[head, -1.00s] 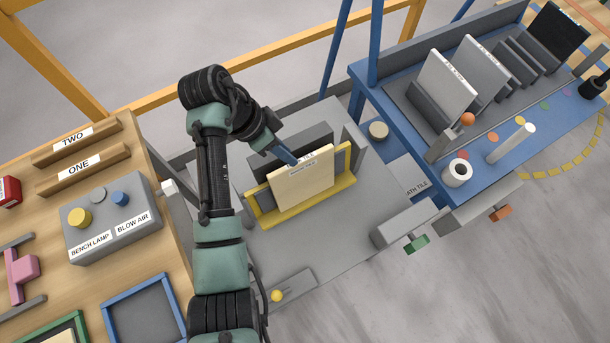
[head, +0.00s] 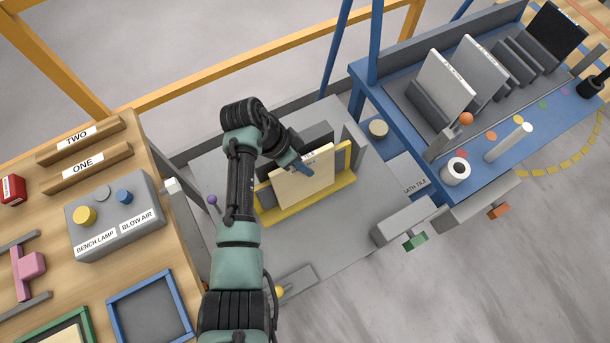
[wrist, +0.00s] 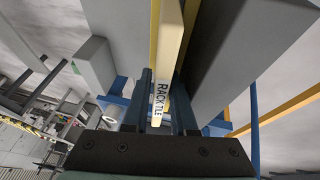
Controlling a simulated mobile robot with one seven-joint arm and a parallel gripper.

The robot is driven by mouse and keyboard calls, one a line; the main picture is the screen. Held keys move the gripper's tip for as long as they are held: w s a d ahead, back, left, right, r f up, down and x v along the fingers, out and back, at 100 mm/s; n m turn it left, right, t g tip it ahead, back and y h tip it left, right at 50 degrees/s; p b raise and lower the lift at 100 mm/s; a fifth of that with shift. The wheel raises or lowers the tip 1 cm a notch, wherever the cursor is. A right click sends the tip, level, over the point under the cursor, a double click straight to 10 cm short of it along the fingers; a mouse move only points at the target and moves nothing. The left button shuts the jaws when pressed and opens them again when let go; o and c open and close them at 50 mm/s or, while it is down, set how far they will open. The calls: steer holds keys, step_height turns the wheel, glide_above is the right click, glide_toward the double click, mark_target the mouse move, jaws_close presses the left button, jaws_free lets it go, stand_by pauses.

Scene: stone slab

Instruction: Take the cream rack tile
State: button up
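The cream rack tile (head: 302,186) stands on edge in a yellow holder (head: 310,203) on the grey slab, in the middle of the head view. In the wrist view the tile's edge (wrist: 168,50), lettered RACK TILE, runs between the two blue fingers of my gripper (wrist: 162,92). The fingers are apart, one on each side of the tile. A gap shows beside the tile, so they look open around it. Finger contact is hard to see.
A dark grey block (head: 315,136) stands close behind the tile. A grey post (head: 353,144) stands to its right. A blue bench (head: 398,132) with other upright tiles is at right. A control box (head: 112,215) sits on the wooden bench at left.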

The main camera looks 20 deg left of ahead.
steer(key=shift+f, duration=0.15)
jaws_close()
stand_by(1.4)
